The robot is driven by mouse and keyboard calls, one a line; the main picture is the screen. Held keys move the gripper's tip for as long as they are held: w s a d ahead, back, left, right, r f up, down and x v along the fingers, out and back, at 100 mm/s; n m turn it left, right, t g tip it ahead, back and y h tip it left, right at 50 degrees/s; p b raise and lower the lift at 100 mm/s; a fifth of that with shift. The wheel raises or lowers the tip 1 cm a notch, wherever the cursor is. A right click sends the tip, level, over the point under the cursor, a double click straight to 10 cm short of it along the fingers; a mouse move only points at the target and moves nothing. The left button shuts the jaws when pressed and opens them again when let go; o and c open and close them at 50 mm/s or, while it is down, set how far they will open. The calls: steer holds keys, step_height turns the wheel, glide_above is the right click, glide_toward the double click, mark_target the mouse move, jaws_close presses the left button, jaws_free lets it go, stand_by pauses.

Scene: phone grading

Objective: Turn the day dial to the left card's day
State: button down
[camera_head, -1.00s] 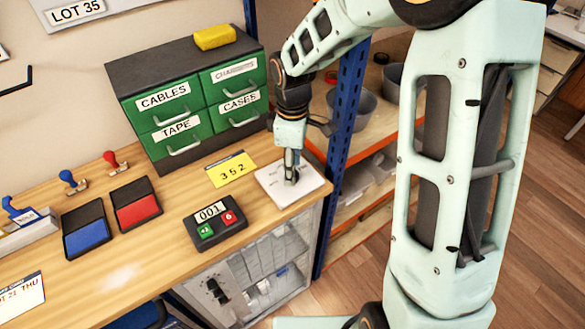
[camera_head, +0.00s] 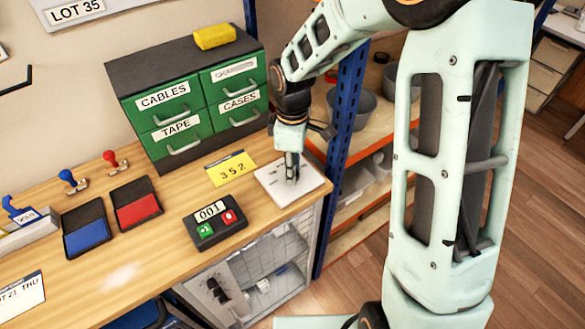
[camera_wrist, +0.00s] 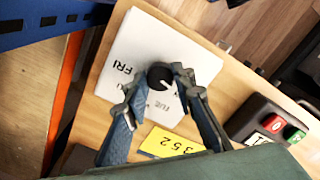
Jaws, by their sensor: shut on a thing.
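The day dial is a black round knob (camera_wrist: 160,76) on a white plate (camera_wrist: 121,60) with day names around it. FRI and TUE can be made out in the wrist view; other labels are partly hidden. A pale pointer mark shows on the knob's lower right side there. My gripper (camera_wrist: 161,80) is shut on the knob, with one finger on each side. In the head view my gripper (camera_head: 291,176) points down over the white plate (camera_head: 309,180) and hides most of the knob. The left card (camera_head: 22,298), at the lower left, is white and reads THU at its end.
A yellow card (camera_head: 231,169) reading 352 lies beside the plate. A dark box (camera_head: 214,222) with green and red buttons stands in front. Green drawers (camera_head: 190,105) stand behind, and a blue shelf post (camera_head: 344,130) rises close on the right. Ink pads (camera_head: 86,229) lie farther left.

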steer(key=shift+m, duration=0.3)
steer(key=m+b, duration=0.2)
steer(key=m, duration=0.1)
steer(key=shift+m+b, duration=0.65)
steer(key=shift+m, duration=1.45)
steer(key=c, duration=1.6)
jaws_free()
steer(key=shift+r, duration=0.1)
step_height(320, 180, up, 12)
